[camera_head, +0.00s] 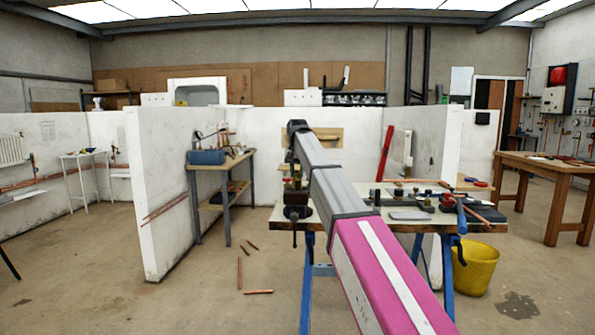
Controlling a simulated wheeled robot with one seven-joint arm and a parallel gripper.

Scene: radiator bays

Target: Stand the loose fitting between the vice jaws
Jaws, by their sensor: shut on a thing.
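My arm reaches from the lower right to a dark wrist over the left end of the workbench (345,215). My gripper (296,172) hangs below that wrist, small and partly covered by the arm. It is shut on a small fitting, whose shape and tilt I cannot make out. A dark vice (296,206) is fixed at the bench's left edge, just below the gripper. Its jaws are too small and too covered to show their gap. I cannot tell whether the fitting touches them.
Tools and small brass parts lie on the bench's right half, near a grey flat block (409,216). A yellow bucket (477,267) stands right of the bench. Copper pipe offcuts (240,272) lie on the floor to the left. A wooden table (555,172) stands far right.

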